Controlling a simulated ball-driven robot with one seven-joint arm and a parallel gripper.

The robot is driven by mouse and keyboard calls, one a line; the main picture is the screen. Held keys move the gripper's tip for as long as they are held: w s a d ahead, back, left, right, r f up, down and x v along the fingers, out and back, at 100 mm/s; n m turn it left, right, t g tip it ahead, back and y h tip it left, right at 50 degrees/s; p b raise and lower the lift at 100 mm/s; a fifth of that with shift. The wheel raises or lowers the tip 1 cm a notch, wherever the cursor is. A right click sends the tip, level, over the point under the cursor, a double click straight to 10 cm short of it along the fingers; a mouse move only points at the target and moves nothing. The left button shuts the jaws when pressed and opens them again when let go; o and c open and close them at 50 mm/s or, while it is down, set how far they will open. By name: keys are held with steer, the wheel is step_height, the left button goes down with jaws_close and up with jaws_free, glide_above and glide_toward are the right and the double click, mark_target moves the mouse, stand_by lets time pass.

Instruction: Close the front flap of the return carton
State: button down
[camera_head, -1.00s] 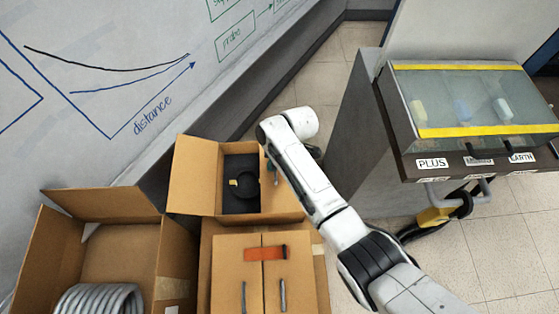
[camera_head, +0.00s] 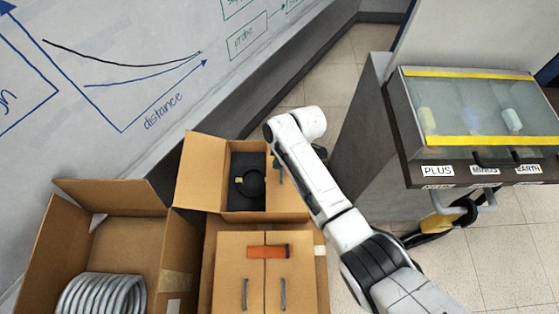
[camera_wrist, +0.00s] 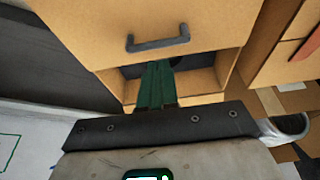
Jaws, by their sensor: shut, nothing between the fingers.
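An open brown carton (camera_head: 200,172) with a dark insert (camera_head: 247,180) stands against the whiteboard side in the head view. Which carton is the return carton is not labelled. In the wrist view a carton panel or flap (camera_wrist: 130,15) with a dark handle (camera_wrist: 158,40) lies across the top, and the carton's opening shows below it. My gripper's green fingers (camera_wrist: 157,80) are shut and empty, with tips near the panel's lower edge; contact cannot be told.
A closed carton (camera_head: 230,262) with an orange strap and two handles stands in front. An open carton (camera_head: 150,250) at left holds a grey coil (camera_head: 102,294). A grey stand with a glass-covered box (camera_head: 475,105) is at right.

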step_height(320, 180, up, 4)
steer(key=a+p, duration=0.2)
steer(key=p, duration=0.1)
step_height(320, 180, up, 9)
steer(key=p, duration=0.1)
glide_above(278, 173)
steer(key=shift+s+d, duration=0.1)
